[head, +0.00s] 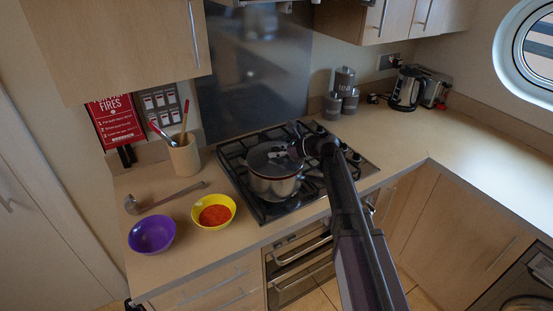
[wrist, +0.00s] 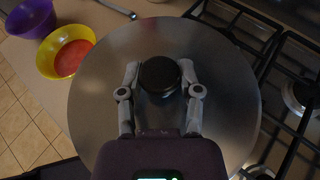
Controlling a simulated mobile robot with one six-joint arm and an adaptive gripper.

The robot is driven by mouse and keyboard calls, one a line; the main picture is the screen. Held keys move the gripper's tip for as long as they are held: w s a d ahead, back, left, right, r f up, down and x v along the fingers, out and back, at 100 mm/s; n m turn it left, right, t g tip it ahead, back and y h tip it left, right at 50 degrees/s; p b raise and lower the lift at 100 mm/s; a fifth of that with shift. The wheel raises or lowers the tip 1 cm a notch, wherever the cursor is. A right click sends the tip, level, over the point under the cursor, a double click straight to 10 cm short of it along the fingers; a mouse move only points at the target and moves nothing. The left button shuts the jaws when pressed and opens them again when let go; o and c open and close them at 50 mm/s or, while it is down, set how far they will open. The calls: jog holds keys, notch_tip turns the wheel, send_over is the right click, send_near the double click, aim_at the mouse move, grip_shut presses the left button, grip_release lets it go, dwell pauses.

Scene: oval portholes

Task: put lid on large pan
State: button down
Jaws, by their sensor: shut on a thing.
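The large pan (head: 275,188) is a steel pot standing on the gas hob. The round lid (head: 268,156) is over the pan's top; it also fills the middle of the wrist view (wrist: 105,95), with a black knob (wrist: 159,75) at its centre. My gripper (head: 299,150) is at the lid from the right, with its fingers on either side of the knob in the wrist view (wrist: 160,85), shut on it. The lid covers the pan's opening in the head view. I cannot tell whether it rests fully on the rim. In the wrist view the pan is hidden beneath the lid.
A yellow bowl (head: 226,224) with orange-red contents, a purple bowl (head: 152,247) and a ladle (head: 165,198) lie on the left counter. A utensil pot (head: 184,158) stands behind. Canisters (head: 345,80) and a kettle (head: 405,90) are at the back right. The right counter is mostly clear.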

jog(key=shift+f+b, duration=0.35)
jog(key=shift+f, duration=0.3)
jog(key=shift+f, duration=0.25)
jog(key=shift+c, duration=1.4)
grip_release()
jog(key=shift+r, duration=0.15)
jog(key=shift+r, duration=0.15)
jog(key=shift+s+d+r, duration=0.1)
jog(key=shift+d+r, duration=0.05)
jog(key=shift+d, duration=0.1)
jog(key=p+v, duration=0.4)
jog(key=v, duration=0.7)
jog(key=shift+d+p, duration=0.2)
jog(key=shift+p, duration=0.1)
